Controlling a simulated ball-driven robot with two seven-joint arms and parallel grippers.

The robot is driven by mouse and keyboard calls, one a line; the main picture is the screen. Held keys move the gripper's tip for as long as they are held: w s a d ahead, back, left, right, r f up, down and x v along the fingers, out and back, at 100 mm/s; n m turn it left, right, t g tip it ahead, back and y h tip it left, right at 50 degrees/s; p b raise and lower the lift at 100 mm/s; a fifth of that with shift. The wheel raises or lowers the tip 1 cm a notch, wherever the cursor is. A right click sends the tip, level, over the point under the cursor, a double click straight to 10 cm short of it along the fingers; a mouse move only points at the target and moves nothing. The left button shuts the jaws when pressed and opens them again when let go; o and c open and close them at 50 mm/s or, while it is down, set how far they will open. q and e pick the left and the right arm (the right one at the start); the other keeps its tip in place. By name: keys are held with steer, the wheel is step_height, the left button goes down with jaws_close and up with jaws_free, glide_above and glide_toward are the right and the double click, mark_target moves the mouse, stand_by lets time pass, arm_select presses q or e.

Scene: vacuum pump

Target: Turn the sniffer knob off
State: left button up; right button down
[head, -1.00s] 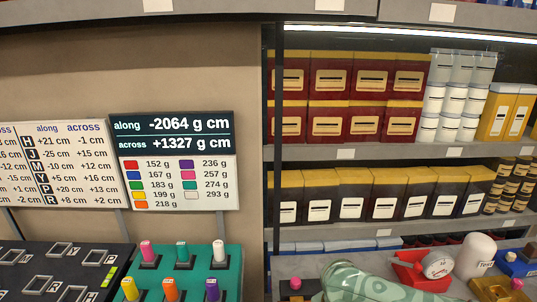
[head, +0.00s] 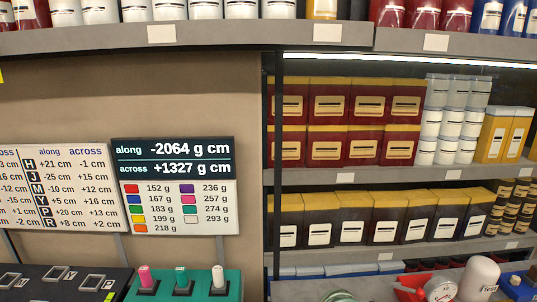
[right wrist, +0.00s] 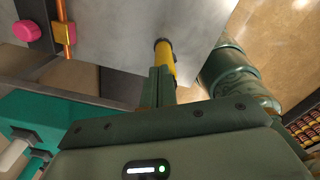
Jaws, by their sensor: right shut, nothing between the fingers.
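In the right wrist view a round pink knob (right wrist: 27,31) sits at the upper left, beside a copper-coloured tube (right wrist: 62,22) with a small pink and yellow fitting. I cannot tell whether this is the sniffer knob, or its setting. My right gripper (right wrist: 165,55) is shut and empty, with its yellow tip over a grey surface (right wrist: 115,35), to the right of the knob and apart from it. My left gripper is out of view.
A teal tray (head: 230,282) with coloured pegs stands at the lower left, beside a black board (head: 50,272). Shelves (head: 400,174) of boxes and jars rise behind.

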steer(key=shift+s+a, duration=0.15)
stand_by(0.3)
steer(key=shift+p, duration=0.45)
steer(key=shift+s+p, duration=0.15)
steer(key=shift+p, duration=3.05)
steer(key=shift+p, duration=0.35)
steer(key=shift+d, duration=0.2)
step_height(320, 180, up, 6)
steer(key=p, duration=0.7)
steer(key=shift+w+d+p, duration=0.2)
steer(key=shift+d+p, duration=0.05)
steer(key=shift+p, duration=0.15)
